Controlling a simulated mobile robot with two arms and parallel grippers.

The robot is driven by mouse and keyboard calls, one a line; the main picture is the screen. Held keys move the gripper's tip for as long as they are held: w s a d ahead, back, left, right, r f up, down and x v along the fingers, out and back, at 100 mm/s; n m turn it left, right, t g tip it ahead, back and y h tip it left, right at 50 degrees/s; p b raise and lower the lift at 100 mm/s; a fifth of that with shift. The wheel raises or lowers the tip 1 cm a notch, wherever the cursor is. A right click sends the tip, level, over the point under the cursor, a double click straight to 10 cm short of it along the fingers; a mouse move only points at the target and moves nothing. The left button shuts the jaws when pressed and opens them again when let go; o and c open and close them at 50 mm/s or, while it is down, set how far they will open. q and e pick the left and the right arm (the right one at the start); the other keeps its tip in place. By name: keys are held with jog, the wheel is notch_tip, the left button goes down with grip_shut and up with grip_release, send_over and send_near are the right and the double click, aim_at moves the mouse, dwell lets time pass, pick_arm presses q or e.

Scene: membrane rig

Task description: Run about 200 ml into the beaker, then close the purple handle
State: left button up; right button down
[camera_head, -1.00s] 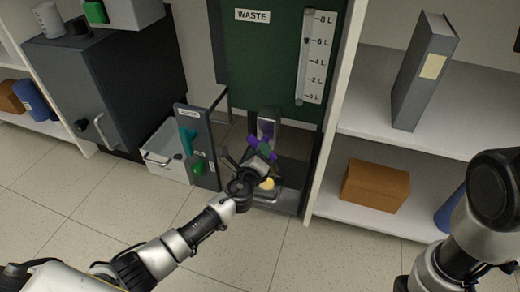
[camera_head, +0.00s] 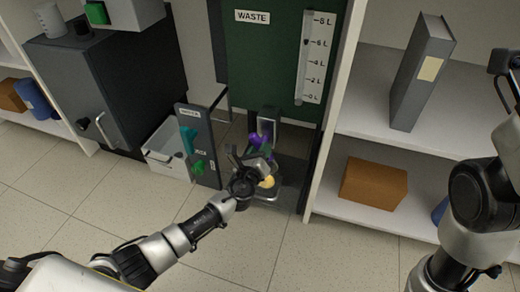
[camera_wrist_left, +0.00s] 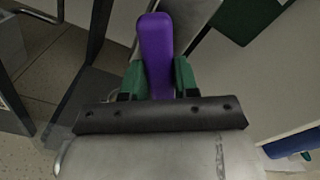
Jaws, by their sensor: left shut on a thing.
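The purple handle (camera_head: 257,140) is low on the front of the green waste tank (camera_head: 265,60). My left gripper (camera_wrist_left: 158,78) is shut on the purple handle, which stands up between its green fingertips in the left wrist view (camera_wrist_left: 155,45). In the head view the left gripper (camera_head: 249,157) partly covers the handle and what is below it. A yellowish round spot (camera_head: 267,182) shows just below the gripper; I cannot tell whether it is the beaker's contents. The beaker's outline and level are not clear. Part of my right gripper (camera_head: 505,75) shows at the right edge.
A panel (camera_head: 203,150) with teal and green handles stands left of the tank. A white bin (camera_head: 163,160) and a dark cabinet (camera_head: 105,85) are further left. On the right, a shelf unit holds a grey binder (camera_head: 420,75) and a brown box (camera_head: 373,185). The tank has a litre scale (camera_head: 314,60).

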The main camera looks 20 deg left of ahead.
pick_arm(q)
jog(key=shift+f, duration=0.1)
jog(key=shift+m+p, duration=0.65)
jog(key=shift+m, duration=0.75)
dwell(6.5)
